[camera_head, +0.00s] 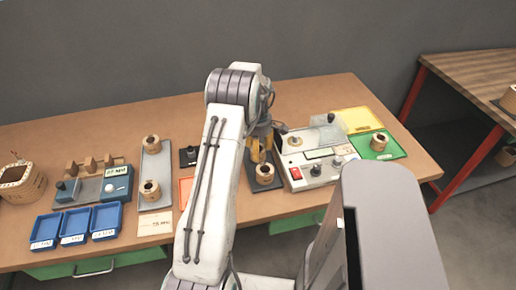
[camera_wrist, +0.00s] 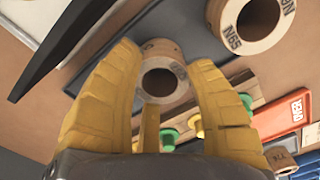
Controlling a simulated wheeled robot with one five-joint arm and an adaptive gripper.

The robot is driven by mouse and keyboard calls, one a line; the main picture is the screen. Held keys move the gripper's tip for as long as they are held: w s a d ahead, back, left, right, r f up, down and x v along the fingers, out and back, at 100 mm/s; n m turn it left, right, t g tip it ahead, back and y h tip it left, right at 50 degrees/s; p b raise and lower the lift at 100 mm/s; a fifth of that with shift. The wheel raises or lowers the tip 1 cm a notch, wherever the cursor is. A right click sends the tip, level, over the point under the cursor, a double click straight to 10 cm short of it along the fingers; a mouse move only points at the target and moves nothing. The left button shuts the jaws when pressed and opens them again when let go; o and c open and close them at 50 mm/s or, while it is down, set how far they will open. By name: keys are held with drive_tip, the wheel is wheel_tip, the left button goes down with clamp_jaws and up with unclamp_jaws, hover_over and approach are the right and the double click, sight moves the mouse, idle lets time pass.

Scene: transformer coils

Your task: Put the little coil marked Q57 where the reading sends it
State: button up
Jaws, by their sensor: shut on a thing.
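My gripper (camera_head: 262,150) has yellow fingers and is at the middle of the bench in the head view. In the wrist view its fingers (camera_wrist: 165,95) are closed around a small tan coil (camera_wrist: 163,82) with a dark bore. The marking on its ring is too small to read. In the head view a coil (camera_head: 264,174) shows at the fingertips, over a dark pad (camera_head: 252,183). I cannot tell if it touches the pad. Beside it stands a meter (camera_head: 318,165) with a display, whose reading is not legible.
A coil marked N65 (camera_wrist: 245,22) lies near my gripper. A red-orange tray (camera_wrist: 283,117) reads OVER. A green tray (camera_head: 394,149) holds a coil; a yellow tray (camera_head: 357,119) is behind. A grey tray (camera_head: 155,170) holds two coils. Blue trays (camera_head: 73,226) stand at left.

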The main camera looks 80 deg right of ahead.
drive_tip(key=shift+f, duration=0.25)
drive_tip(key=o, duration=1.2)
drive_tip(key=shift+r, duration=0.1)
drive_tip(key=shift+c, duration=0.2)
wheel_tip(320, 180, up, 12)
drive_tip(key=shift+r, duration=0.15)
